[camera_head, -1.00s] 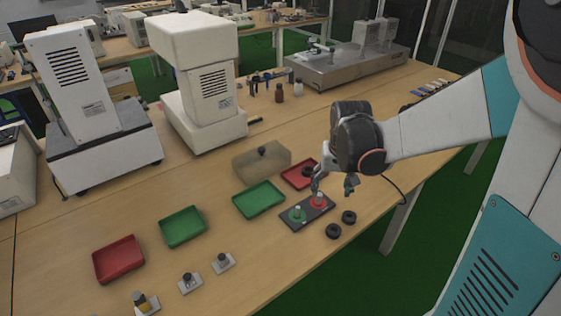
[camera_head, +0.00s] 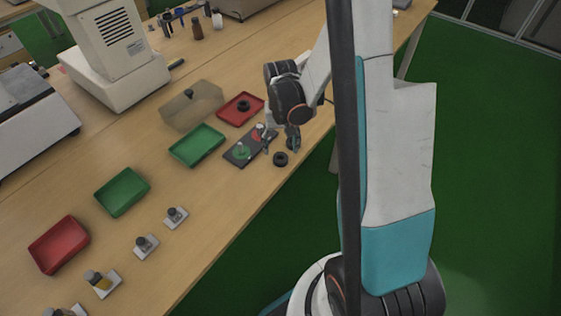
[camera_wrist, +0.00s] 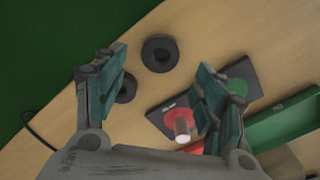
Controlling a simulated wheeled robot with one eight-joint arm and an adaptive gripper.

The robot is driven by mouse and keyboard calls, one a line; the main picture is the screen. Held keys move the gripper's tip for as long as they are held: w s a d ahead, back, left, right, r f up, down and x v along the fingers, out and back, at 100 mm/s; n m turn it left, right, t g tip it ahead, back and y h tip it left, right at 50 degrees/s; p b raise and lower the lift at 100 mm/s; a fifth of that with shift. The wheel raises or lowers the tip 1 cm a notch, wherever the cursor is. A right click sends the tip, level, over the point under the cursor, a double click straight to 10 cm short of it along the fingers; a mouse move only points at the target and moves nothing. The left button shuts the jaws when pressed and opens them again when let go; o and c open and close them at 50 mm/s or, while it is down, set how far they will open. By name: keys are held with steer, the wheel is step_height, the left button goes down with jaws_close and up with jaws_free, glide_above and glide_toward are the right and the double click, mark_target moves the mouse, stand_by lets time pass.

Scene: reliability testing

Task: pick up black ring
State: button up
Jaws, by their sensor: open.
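Two black rings lie flat on the wooden table beside a dark board. One ring (camera_head: 280,158) is clear in the head view and shows whole in the wrist view (camera_wrist: 160,53). The second ring (camera_wrist: 127,87) is partly hidden behind the left finger in the wrist view; in the head view my gripper covers it. My gripper (camera_wrist: 162,63) is open and empty above the table, between the rings and the board. Another black ring (camera_head: 243,106) is in the red tray behind.
Green trays (camera_head: 197,159) (camera_head: 122,207) and red trays (camera_head: 229,113) (camera_head: 43,261) stand left of and behind the board. A translucent box (camera_head: 205,107) is behind. Small pale-based fixtures (camera_head: 146,250) line the front. The table's front edge is close to the rings.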

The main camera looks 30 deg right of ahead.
mark_target(281, 155)
steer(key=shift+s+a+f+b, duration=0.1)
steer(key=shift+f+b, duration=0.65)
steer(key=shift+f, duration=0.6)
steer(key=shift+s+f+b, duration=0.1)
steer(key=shift+f+b, duration=0.65)
steer(key=shift+f, duration=0.6)
steer(key=shift+r, duration=0.1)
steer(key=shift+c, duration=0.3)
steer(key=c, duration=1)
